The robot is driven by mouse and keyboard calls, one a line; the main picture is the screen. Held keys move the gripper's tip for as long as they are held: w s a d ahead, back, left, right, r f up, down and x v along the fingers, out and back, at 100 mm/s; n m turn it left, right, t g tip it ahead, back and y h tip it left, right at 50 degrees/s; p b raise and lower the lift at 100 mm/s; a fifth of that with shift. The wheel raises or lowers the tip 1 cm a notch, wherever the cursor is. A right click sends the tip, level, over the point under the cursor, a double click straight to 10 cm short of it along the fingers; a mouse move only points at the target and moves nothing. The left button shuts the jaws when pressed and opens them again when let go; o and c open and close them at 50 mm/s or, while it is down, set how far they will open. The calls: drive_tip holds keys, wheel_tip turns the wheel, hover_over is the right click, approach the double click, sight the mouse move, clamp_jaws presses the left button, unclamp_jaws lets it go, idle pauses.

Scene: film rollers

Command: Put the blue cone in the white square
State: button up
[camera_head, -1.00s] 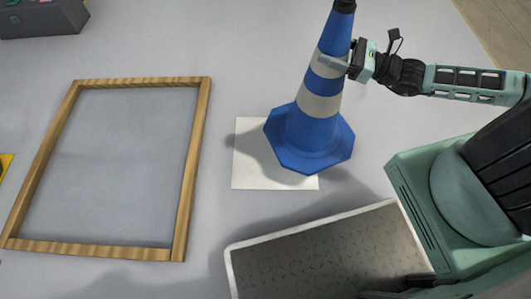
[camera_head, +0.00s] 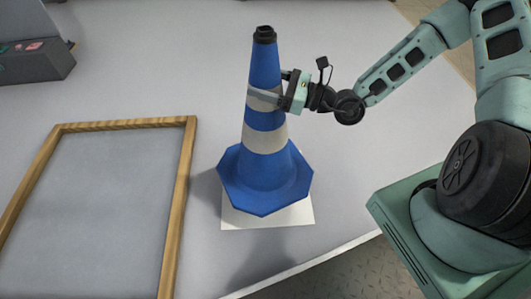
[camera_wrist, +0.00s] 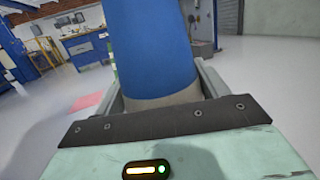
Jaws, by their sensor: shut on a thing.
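The blue cone (camera_head: 262,182) with white bands and a black tip stands upright in the head view. Its octagonal base overlaps the white square (camera_head: 295,214) on the floor and hides most of it. White shows along the front and right of the base. I cannot tell whether the base touches the square or hangs just above it. My gripper (camera_head: 265,97) is shut on the cone at its upper white band, reaching in from the right. In the wrist view the cone (camera_wrist: 150,45) fills the space between the fingers (camera_wrist: 163,90).
A wooden frame (camera_head: 182,170) lies on the floor to the left of the cone. A grey box (camera_head: 38,60) stands at the far left. The grey floor (camera_head: 180,70) behind the cone is clear.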

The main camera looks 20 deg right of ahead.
sight(268, 113)
wheel_tip(268, 113, down, 10)
drive_tip(key=b, duration=0.6)
drive_tip(key=shift+r+b, duration=0.1)
drive_tip(key=shift+b, duration=0.3)
drive_tip(key=o, duration=2)
drive_tip(key=shift+o, duration=0.2)
drive_tip(key=p+v, duration=0.4)
drive_tip(key=v, duration=0.8)
drive_tip(key=shift+p, duration=0.35)
